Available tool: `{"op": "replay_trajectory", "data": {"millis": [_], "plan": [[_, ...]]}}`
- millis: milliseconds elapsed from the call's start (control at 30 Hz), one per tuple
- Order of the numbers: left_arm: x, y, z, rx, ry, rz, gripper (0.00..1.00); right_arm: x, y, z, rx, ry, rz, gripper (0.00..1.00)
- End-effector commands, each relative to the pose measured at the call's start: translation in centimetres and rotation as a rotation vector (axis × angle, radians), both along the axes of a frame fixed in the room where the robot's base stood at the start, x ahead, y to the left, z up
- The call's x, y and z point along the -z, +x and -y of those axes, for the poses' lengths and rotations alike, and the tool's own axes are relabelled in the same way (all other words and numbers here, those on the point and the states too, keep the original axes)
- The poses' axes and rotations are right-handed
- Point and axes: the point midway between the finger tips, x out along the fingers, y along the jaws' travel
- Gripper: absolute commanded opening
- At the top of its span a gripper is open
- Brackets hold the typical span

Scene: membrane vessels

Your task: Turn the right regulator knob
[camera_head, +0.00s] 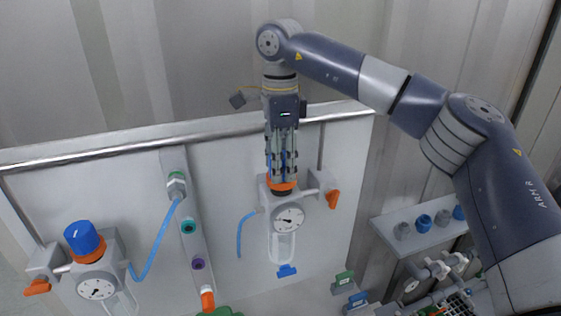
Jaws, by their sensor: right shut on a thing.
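The right regulator (280,222), a grey unit with a round dial gauge and an orange ring, is mounted on the white panel. My right gripper (282,180) points down from above and is shut on the right regulator's knob, which is mostly hidden between the fingers. Only a dark part and the orange ring (283,187) show below the fingertips. A second regulator with a blue knob (84,238) stands at the left of the panel, apart from the gripper. My left gripper is not in view.
An orange valve handle (333,197) sticks out just right of the right regulator. A metal rail (180,138) runs along the panel's top. Blue tubing (160,240) and a column of ports lie to the left. A grey shelf (412,240) with several small caps is at the right.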

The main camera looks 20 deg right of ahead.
Motion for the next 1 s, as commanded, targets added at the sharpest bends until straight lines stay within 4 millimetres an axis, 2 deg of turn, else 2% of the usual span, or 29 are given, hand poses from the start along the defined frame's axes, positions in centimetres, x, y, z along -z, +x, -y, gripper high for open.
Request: {"op": "replay_trajectory", "data": {"millis": [600, 1000], "plan": [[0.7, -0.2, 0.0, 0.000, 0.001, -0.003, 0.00, 0.0, 0.2, 0.0, 0.583, 0.001, 0.001, 0.19], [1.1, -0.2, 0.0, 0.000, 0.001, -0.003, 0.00, 0.0, 0.3, 0.1, 0.874, 0.002, 0.002, 0.19]]}}
